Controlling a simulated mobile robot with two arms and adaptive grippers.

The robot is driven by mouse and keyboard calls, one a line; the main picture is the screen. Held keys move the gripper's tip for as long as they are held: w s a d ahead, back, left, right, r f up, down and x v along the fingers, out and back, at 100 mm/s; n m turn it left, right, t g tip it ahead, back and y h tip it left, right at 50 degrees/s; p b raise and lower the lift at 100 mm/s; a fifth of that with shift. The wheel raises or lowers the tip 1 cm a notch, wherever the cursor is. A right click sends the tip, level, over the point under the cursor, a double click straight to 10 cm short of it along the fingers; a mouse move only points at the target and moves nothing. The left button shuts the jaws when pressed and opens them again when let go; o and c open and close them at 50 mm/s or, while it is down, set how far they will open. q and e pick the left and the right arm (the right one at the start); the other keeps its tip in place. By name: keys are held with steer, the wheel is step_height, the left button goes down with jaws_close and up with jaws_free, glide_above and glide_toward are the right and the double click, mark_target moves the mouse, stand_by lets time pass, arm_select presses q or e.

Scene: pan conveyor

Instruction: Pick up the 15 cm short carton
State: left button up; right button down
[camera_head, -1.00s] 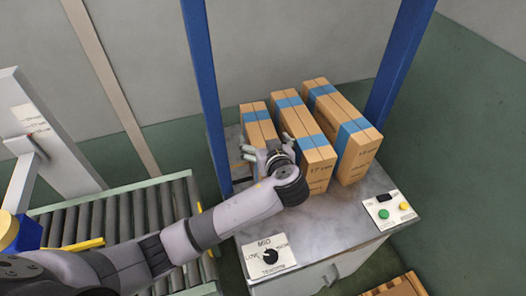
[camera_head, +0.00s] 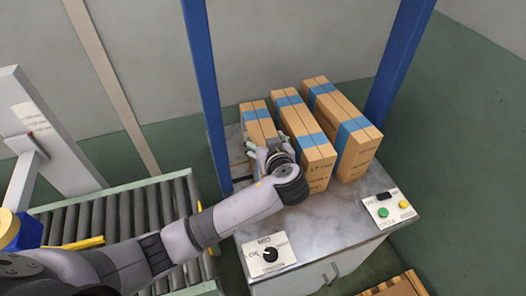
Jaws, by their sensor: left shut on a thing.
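Three brown cartons with blue bands stand in a row on the marble-topped cabinet. The leftmost carton (camera_head: 257,124) is the smallest and looks like the short one; its label is hidden. The middle carton (camera_head: 302,131) is taller, and the right carton (camera_head: 343,130) carries lettering too small to read for sure. My left gripper (camera_head: 266,156) is at the near end of the leftmost carton, shut on it. The wrist hides the carton's lower front. My right gripper is not in view.
Blue posts (camera_head: 205,90) rise at both sides of the cabinet top (camera_head: 325,222). A dial panel (camera_head: 269,254) and a button panel (camera_head: 390,207) sit along its front edge. A roller conveyor (camera_head: 125,217) lies at left. The front middle of the top is clear.

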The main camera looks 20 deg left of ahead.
arm_select(q)
steer(key=shift+f, duration=0.2)
steer(key=c, duration=0.7)
steer(key=shift+o, duration=0.2)
steer(key=shift+r, duration=0.1)
